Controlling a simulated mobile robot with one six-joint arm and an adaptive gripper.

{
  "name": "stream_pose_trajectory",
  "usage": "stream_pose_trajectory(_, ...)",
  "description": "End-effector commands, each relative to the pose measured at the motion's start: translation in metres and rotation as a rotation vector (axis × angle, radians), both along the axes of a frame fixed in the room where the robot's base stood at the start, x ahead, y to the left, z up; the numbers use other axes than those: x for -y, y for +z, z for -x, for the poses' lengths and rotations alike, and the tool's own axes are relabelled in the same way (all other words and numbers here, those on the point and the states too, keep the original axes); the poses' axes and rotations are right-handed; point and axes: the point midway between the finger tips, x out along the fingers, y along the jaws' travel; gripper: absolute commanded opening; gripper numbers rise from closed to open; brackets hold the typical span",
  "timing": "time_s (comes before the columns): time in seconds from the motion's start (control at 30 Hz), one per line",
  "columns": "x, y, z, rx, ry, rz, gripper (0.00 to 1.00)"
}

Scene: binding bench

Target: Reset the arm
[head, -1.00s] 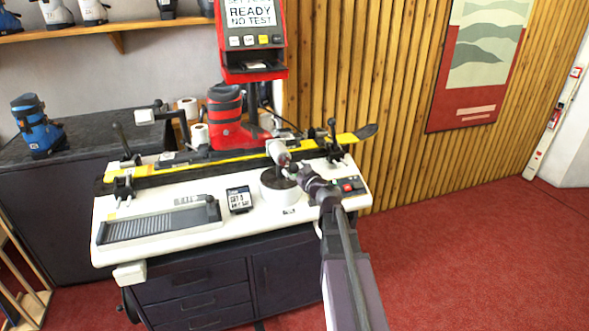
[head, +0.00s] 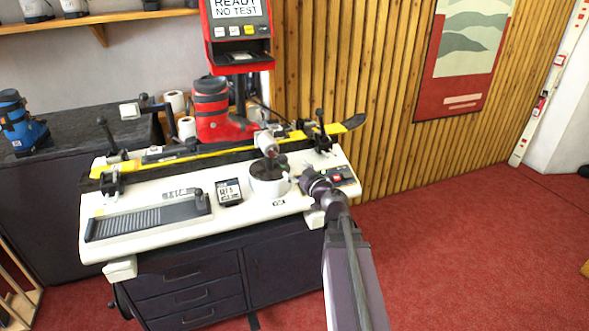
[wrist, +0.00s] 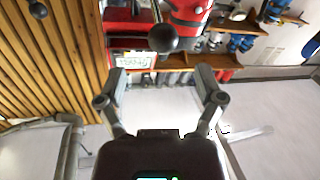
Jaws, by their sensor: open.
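My gripper shows in the wrist view (wrist: 163,88) with its two grey fingers spread wide and nothing between them. The fingertips are hard to make out in the head view. A yellow ski (head: 225,152) lies along the bench's back, with a red boot (head: 212,112) behind it.
A red machine (head: 237,40) reading "READY NO TEST" stands behind the bench. A black ribbed tray (head: 150,218) is at front left. A blue boot (head: 20,125) is on the dark counter. Open red floor lies right.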

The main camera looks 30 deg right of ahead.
Motion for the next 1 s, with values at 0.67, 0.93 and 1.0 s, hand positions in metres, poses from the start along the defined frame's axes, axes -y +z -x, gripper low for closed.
stream_pose_trajectory(0.67,0.003,0.013,-0.005,0.033,-0.077,-0.005,0.87)
stream_pose_trajectory(0.93,0.013,0.033,-0.010,0.055,-0.303,-0.028,0.87)
stream_pose_trajectory(1.0,0.015,0.034,-0.010,0.040,-0.368,-0.039,0.87)
